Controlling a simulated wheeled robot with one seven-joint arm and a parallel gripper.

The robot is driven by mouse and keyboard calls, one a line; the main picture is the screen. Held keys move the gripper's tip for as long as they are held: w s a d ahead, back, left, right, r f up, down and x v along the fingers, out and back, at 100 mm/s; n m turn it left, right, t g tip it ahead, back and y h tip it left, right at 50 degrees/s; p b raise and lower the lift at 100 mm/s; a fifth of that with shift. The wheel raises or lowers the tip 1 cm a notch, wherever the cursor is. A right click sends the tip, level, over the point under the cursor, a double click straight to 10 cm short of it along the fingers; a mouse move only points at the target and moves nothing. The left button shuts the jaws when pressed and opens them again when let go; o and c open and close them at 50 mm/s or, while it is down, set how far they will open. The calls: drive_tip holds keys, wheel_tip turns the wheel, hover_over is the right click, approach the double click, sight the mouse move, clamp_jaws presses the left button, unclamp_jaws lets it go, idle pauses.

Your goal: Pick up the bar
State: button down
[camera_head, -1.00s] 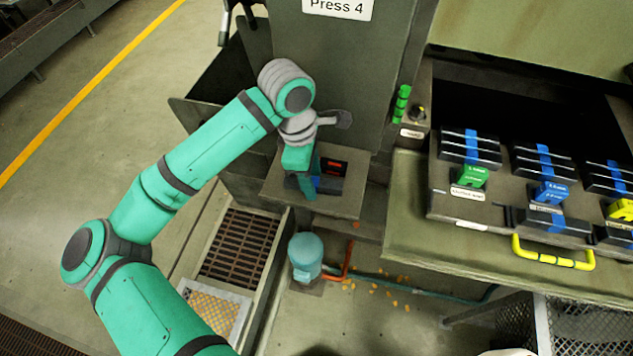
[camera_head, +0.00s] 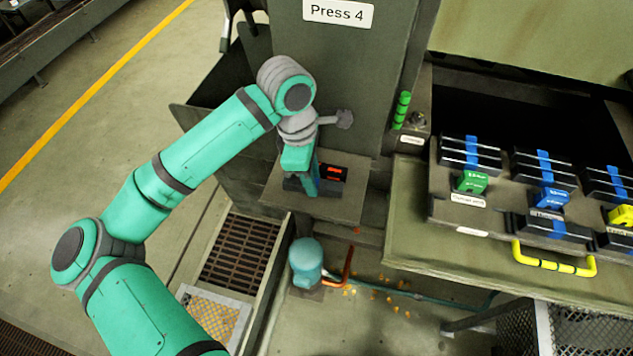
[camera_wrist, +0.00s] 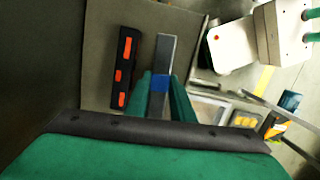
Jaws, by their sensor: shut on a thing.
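The bar (camera_wrist: 163,62) is long and grey with a blue band, and shows between my fingers in the wrist view. My gripper (camera_wrist: 160,88) is shut on it around the blue band. In the head view my gripper (camera_head: 311,184) points down over a small shelf (camera_head: 340,210) below the Press 4 sign, and hides most of the bar. A dark end of the bar (camera_head: 293,184) shows left of the fingers. I cannot tell whether the bar touches the shelf.
A black block with red-orange marks (camera_head: 333,173) lies on the shelf close beside the bar. A bench at right holds several dark bars with blue bands, coloured tags and a yellow handle (camera_head: 553,262). The press column (camera_head: 345,75) stands behind the shelf. A teal motor (camera_head: 306,258) sits below.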

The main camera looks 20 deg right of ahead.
drive_tip(key=s+a+r, duration=0.2)
drive_tip(key=s+r, duration=0.9)
drive_tip(key=s, duration=0.2)
drive_tip(key=shift+s+a, duration=0.3)
drive_tip(key=shift+s, duration=0.1)
drive_tip(key=shift+w+a+r, duration=0.1)
